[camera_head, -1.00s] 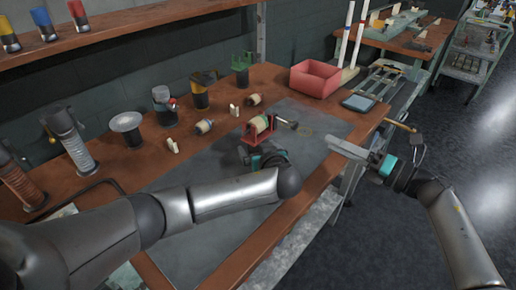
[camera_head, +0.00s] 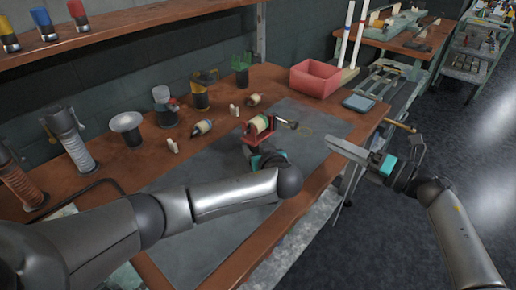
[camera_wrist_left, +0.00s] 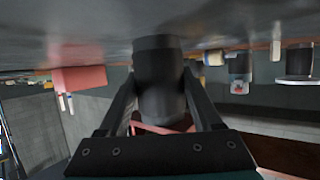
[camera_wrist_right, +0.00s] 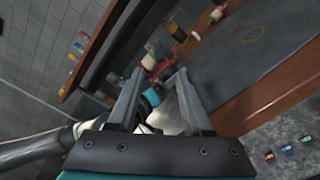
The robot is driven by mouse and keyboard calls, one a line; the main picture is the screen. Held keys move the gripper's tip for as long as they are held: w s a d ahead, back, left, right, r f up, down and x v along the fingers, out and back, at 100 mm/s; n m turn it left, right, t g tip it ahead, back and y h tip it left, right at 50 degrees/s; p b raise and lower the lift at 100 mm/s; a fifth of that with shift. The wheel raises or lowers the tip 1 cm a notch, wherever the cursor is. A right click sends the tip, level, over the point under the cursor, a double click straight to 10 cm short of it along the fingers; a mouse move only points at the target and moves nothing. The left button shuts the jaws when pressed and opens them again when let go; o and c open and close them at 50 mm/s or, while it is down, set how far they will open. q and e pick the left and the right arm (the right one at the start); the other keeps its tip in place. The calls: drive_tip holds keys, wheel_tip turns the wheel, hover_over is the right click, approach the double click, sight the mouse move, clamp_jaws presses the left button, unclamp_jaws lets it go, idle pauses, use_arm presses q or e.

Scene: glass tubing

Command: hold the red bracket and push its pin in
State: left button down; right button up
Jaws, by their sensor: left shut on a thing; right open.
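The red bracket (camera_head: 246,133) stands on the dark mat, carrying a pale spool with a green band (camera_head: 259,123). The pin (camera_head: 284,122) sticks out of its right side and ends in a dark knob. My left gripper (camera_head: 258,152) is at the bracket's near side, shut on it. In the left wrist view, a dark round part (camera_wrist_left: 160,75) fills the space between my left fingers, with red of the bracket (camera_wrist_left: 165,127) behind it. My right gripper (camera_head: 340,148) is open and empty, off the table's right edge, apart from the pin.
The mat (camera_head: 215,215) is mostly clear. Several cups and holders line the table's back. A red bin (camera_head: 314,79) and a grey-blue tray (camera_head: 359,102) are at the far right.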

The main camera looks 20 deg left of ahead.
drive_tip(key=shift+d, duration=0.2)
drive_tip(key=c, duration=0.3)
drive_tip(key=shift+s+d+n+t+h, duration=0.15)
drive_tip(key=shift+d+n+t+h, duration=0.2)
drive_tip(key=shift+n, duration=0.15)
drive_tip(key=shift+c, duration=0.8)
drive_tip(key=s+d+n, duration=0.1)
drive_tip(key=n, duration=0.1)
drive_tip(key=s+d+n+t+h, duration=0.1)
drive_tip(key=n, duration=0.1)
drive_tip(key=s+d+r+n, duration=0.1)
drive_tip(key=n, duration=0.1)
drive_tip(key=shift+s+t, duration=0.15)
drive_tip(key=shift+t, duration=0.1)
clamp_jaws()
drive_tip(key=shift+s+r+n+h, duration=0.3)
drive_tip(key=shift+s+n, duration=0.3)
drive_tip(key=shift+n, duration=0.3)
